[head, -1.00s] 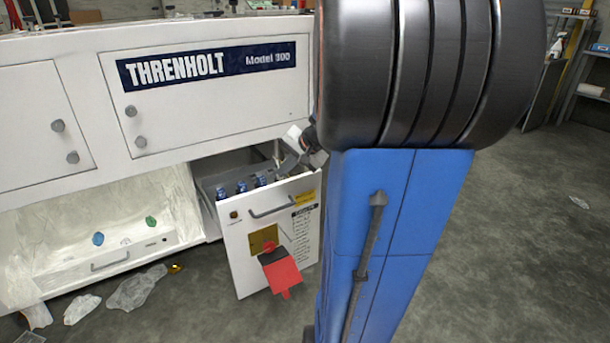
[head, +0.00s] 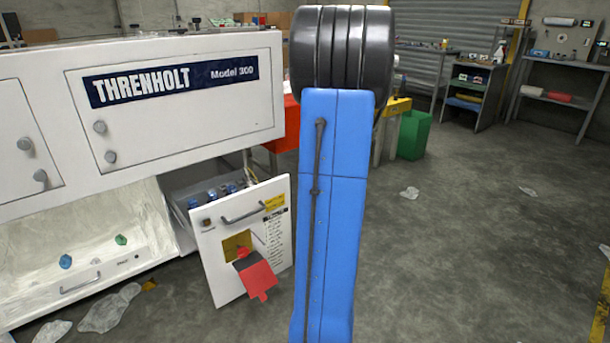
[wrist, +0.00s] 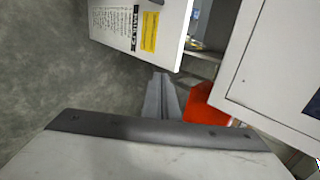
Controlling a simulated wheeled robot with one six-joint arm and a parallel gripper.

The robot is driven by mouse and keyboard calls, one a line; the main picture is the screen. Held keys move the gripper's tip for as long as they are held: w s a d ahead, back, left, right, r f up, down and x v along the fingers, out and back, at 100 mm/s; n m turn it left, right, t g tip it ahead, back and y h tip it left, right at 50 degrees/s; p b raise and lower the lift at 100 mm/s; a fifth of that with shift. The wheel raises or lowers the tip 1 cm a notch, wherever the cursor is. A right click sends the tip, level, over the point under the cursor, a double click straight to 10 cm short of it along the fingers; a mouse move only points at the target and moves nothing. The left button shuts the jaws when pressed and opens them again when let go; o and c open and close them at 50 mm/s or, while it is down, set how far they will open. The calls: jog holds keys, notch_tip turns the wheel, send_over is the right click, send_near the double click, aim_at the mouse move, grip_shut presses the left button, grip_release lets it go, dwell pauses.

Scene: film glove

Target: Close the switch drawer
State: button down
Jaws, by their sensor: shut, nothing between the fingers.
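The switch drawer (head: 215,262) stands pulled out of the white cabinet in the head view, with blue parts (head: 212,196) inside. Its front has a bar handle (head: 243,213), a yellow label and a red-and-black tag (head: 257,277) hanging from a brass plate. In the wrist view the drawer front (wrist: 115,12) appears upside down at the top, its open inside to the right. My gripper (wrist: 157,80) is shut and empty, its grey fingers just below the drawer front's edge in that picture. I cannot tell whether they touch it. My arm hides the gripper in the head view.
The THRENHOLT cabinet (head: 180,125) fills the left. A lower bay (head: 90,240) with plastic sheeting is left of the drawer. A red bin (head: 283,140) and a green bin (head: 413,134) stand behind. The floor (head: 460,250) at right is mostly clear, with a few scraps.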

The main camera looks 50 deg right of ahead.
aim_at(286, 179)
jog(key=shift+w+d+f, duration=0.35)
jog(key=shift+w+f, duration=0.4)
jog(key=shift+w, duration=0.65)
jog(key=shift+w+d+f, duration=0.3)
jog(key=shift+w+f, duration=0.4)
jog(key=shift+w, duration=0.75)
jog(key=shift+w+d+f, duration=0.35)
jog(key=shift+w+f, duration=0.4)
jog(key=shift+w, duration=0.65)
jog(key=w+d, duration=0.3)
jog(key=w, duration=1.1)
jog(key=w+d, duration=0.3)
jog(key=w, duration=1)
jog(key=shift+w+d, duration=0.3)
jog(key=shift+w, duration=0.05)
